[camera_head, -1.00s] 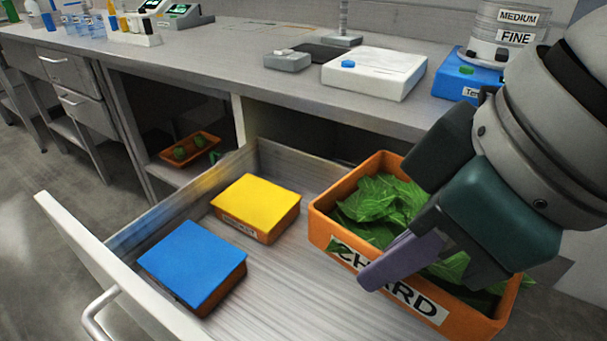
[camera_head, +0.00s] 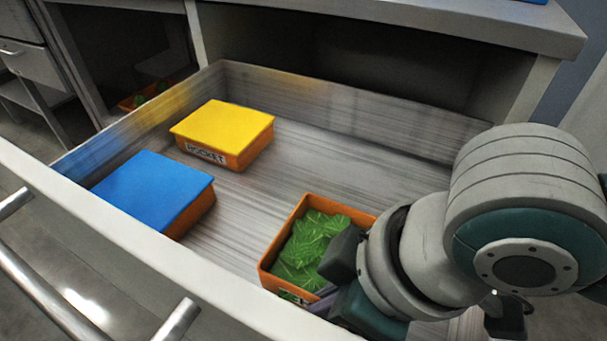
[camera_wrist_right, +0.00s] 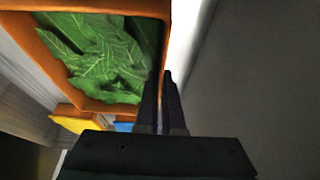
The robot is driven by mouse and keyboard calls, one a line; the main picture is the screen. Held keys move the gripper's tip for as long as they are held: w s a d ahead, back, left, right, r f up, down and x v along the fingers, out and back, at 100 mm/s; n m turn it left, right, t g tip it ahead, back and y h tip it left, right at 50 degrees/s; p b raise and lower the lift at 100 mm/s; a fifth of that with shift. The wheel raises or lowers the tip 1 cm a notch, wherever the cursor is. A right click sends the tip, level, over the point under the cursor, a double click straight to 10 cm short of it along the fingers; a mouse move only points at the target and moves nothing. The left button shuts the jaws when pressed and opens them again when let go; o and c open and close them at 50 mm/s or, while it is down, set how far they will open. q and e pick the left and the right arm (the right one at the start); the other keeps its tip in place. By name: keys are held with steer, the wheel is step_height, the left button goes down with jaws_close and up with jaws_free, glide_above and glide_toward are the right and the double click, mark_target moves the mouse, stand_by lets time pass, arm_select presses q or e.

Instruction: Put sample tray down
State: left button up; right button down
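The sample tray (camera_head: 271,280) is an orange open box of green chard leaves (camera_head: 311,243). It is low inside the open drawer, on its right side near the front panel. I cannot tell whether its base touches the drawer floor. My right gripper (camera_head: 326,291) is at the tray's near side, and its arm hides the tray's right part and most of its label. In the right wrist view, the two fingers (camera_wrist_right: 161,85) are close together on the wall of the tray (camera_wrist_right: 50,62). My left gripper is out of view.
A yellow-lidded orange tray (camera_head: 225,127) and a blue-lidded one (camera_head: 152,190) stand in the drawer's left half. The drawer floor (camera_head: 245,200) between them and the sample tray is bare. The drawer front (camera_head: 130,255) and the bench edge (camera_head: 400,22) bound the space.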

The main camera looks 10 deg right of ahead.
step_height(320, 180, down, 4)
steer(key=shift+f+b, duration=0.25)
steer(key=shift+b, duration=0.8)
steer(key=shift+r, duration=0.1)
steer(key=c, duration=1.5)
jaws_free()
steer(key=o, duration=0.5)
steer(key=shift+c, duration=0.2)
steer(key=p+v, duration=0.5)
steer(key=v, duration=0.5)
steer(key=shift+d+r+p, duration=0.1)
steer(key=shift+r+p, duration=0.2)
steer(key=shift+r, duration=0.1)
steer(key=shift+s+d+r, duration=0.2)
steer(key=shift+d+r, duration=0.05)
steer(key=shift+r, duration=0.3)
